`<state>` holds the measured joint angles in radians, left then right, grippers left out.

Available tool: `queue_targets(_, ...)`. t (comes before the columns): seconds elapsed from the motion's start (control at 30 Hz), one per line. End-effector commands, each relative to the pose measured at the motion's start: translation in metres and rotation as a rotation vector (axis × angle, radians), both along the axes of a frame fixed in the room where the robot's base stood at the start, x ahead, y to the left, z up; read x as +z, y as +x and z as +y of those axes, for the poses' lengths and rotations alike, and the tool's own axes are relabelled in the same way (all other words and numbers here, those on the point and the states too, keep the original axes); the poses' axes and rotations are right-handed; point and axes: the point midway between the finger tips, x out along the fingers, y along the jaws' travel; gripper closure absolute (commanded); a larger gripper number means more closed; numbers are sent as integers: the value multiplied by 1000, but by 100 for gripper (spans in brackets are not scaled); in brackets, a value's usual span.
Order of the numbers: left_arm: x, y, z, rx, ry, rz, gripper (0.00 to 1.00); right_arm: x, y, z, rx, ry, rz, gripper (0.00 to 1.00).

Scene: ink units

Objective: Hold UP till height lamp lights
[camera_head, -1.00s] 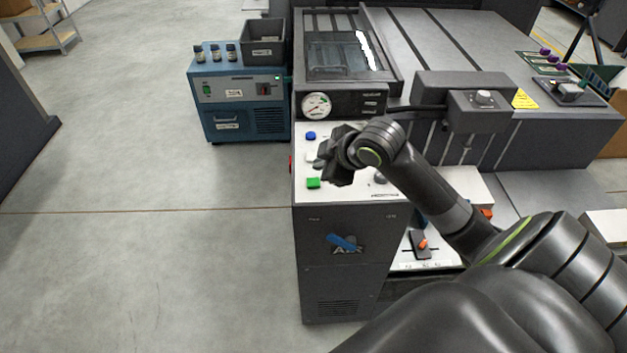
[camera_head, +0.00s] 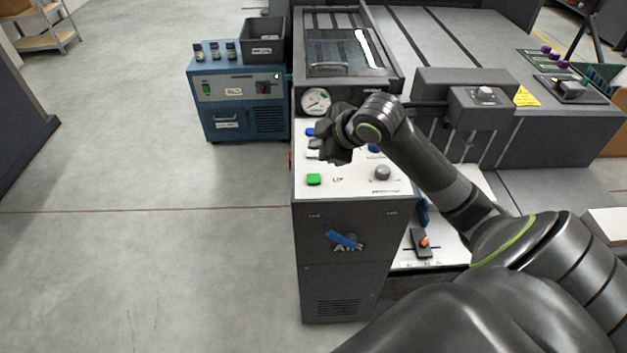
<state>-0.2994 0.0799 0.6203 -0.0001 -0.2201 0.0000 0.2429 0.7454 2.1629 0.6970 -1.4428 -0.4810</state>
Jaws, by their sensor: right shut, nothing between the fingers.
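The white control panel (camera_head: 350,187) tops a dark grey cabinet. It carries a green button (camera_head: 314,179), a grey knob (camera_head: 382,172), a blue button (camera_head: 310,132) at the far left, and another blue button (camera_head: 375,148) partly behind my arm. A light grey button (camera_head: 314,143) shows beside my gripper. My right gripper (camera_head: 326,152) is shut and empty over the panel's left part, above the green button in the picture. Whether its tips touch the panel cannot be told. The small labels are too blurred to read, and I cannot pick out a height lamp. My left gripper is out of view.
A round gauge (camera_head: 316,101) stands behind the panel. A blue unit (camera_head: 240,104) with small bottles and a dark bin (camera_head: 263,38) is at the left. The floor at left is clear.

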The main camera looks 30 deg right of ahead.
Motion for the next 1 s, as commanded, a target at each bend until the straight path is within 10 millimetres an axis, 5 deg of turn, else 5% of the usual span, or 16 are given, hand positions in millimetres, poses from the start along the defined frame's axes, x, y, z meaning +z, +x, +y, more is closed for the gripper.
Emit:
queue_targets(0.43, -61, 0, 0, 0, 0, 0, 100, -53, 0, 0, -1, 0, -1, 100)
queue_targets(0.67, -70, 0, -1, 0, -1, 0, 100, -72, 0, 0, 0, 1, 0, 100)
queue_targets(1.0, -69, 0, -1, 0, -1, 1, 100, -73, 0, 0, 0, 0, 0, 100)
